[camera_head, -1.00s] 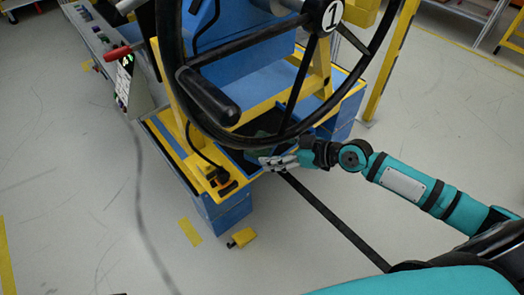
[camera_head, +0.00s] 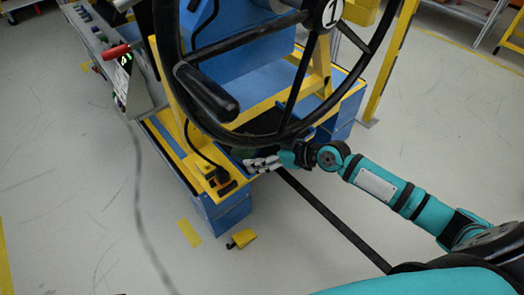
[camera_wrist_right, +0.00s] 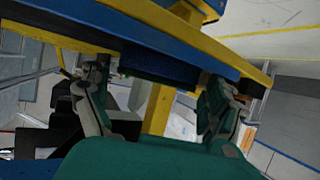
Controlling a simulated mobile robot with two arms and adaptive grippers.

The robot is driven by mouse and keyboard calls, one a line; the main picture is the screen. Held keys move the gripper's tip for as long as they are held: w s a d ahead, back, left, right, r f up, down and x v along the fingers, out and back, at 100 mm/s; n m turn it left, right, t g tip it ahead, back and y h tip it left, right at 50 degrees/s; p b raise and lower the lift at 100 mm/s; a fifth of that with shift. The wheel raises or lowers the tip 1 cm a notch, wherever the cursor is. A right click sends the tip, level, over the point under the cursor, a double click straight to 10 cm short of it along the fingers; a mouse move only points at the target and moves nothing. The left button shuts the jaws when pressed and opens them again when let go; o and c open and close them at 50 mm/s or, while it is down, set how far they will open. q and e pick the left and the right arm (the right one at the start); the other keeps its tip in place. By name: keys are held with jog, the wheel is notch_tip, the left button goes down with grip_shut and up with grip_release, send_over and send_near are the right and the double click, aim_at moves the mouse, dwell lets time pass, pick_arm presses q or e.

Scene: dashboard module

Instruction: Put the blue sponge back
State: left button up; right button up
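A dark blue, rough-textured block that looks like the blue sponge (camera_wrist_right: 160,67) shows in the right wrist view, just below a blue and yellow edge. My right gripper (camera_wrist_right: 157,85) has its two fingers spread wide, one on each side of the block in the picture, with visible gaps to it. I cannot tell how far the block lies beyond the fingertips. In the head view my right gripper (camera_head: 262,163) is at the front edge of the dark recess (camera_head: 265,122) in the blue and yellow module. I cannot make out the sponge there. My left gripper is out of view.
The black steering wheel (camera_head: 298,85) hangs over the recess, with its black handle (camera_head: 206,92) to the left. A yellow post (camera_head: 392,62) stands at the right. A yellow piece (camera_head: 241,238) lies on the floor. The floor to the right is mostly clear.

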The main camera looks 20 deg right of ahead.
jog(key=shift+r, duration=0.1)
jog(key=v, duration=1.2)
jog(key=s+a+f+g+h, duration=0.2)
jog(key=s+a+f+g, duration=0.2)
jog(key=s+a+f, duration=0.6)
jog(key=s+d+m+g+h, duration=0.2)
jog(key=s+d+m+h, duration=0.3)
jog(key=s, duration=0.5)
jog(key=shift+s+m+h, duration=0.3)
jog(key=shift+m+h, duration=0.4)
jog(key=shift+a, duration=0.1)
jog(key=shift+c, duration=0.2)
